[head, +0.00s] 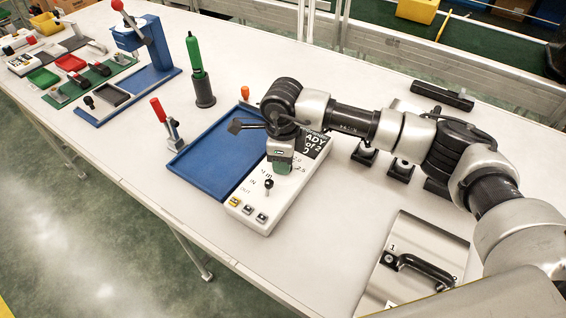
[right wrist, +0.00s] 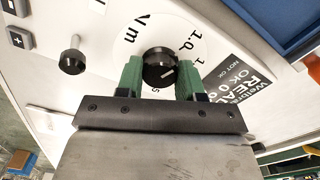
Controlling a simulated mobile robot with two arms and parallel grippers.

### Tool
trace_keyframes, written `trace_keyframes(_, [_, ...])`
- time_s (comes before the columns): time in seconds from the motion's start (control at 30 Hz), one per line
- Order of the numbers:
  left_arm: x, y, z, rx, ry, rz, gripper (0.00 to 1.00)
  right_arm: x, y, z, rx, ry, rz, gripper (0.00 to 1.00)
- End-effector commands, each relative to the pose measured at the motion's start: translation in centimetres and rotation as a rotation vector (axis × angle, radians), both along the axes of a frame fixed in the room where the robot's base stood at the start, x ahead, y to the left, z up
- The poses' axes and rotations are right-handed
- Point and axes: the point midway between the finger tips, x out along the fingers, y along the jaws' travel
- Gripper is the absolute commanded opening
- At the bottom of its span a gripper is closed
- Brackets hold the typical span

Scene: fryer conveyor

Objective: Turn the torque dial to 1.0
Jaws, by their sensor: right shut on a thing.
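The torque dial (right wrist: 159,66) is a round black knob with a small white mark, on a white controller panel (head: 284,208). In the right wrist view the green fingers of my right gripper (right wrist: 158,78) are closed on its two sides. Printed numbers ring the dial, including "1.0" above and right of it. The white mark lies on the knob's lower right part; its exact setting is hard to read. In the head view my right gripper (head: 281,168) points down at the panel and hides the dial. My left gripper is out of view.
A black-stemmed switch (head: 267,187) stands beside the dial near "IN" and "OUT", with several small buttons (head: 248,209) below. A blue tray (head: 205,165) adjoins the panel. A green-handled screwdriver (head: 196,62) stands behind. A handled plate (head: 420,265) lies right.

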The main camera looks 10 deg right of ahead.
Motion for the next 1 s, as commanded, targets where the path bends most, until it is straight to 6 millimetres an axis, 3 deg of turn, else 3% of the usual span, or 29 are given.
trace_keyframes(0.57, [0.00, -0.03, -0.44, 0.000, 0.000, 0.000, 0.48, 0.04, 0.00, 0.10, 0.002, -0.002, 0.035, 0.14])
trace_keyframes(0.6, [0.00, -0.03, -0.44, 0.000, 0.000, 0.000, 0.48, 0.04, 0.00, 0.10, 0.002, -0.002, 0.035, 0.42])
trace_keyframes(0.73, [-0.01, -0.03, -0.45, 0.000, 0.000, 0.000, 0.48, 0.04, 0.01, 0.08, 0.001, -0.001, 0.035, 0.62])
trace_keyframes(1.0, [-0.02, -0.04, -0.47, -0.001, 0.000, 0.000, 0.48, 0.02, 0.00, 0.09, 0.001, 0.000, 0.034, 0.63])
